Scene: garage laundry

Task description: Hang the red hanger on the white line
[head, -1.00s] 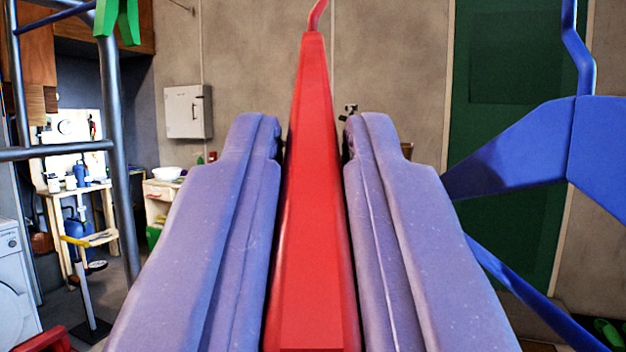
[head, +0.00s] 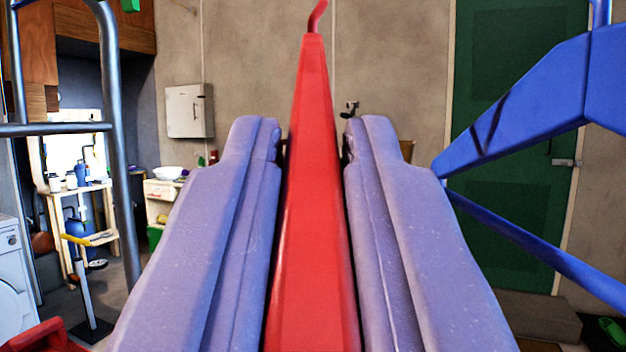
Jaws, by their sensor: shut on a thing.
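The red hanger (head: 314,190) stands edge-on between the two purple fingers of my gripper (head: 313,140). My gripper is shut on it. The hanger's hook rises at the top and its tip runs out of the top of the view. No white line that I can make out for certain shows in this view.
A blue hanger (head: 530,105) is close on the right. A grey metal frame (head: 112,150) stands on the left, with a bit of green (head: 130,4) at the top edge. A green door (head: 510,220), a wall box (head: 189,111) and a washing machine (head: 12,280) are further back.

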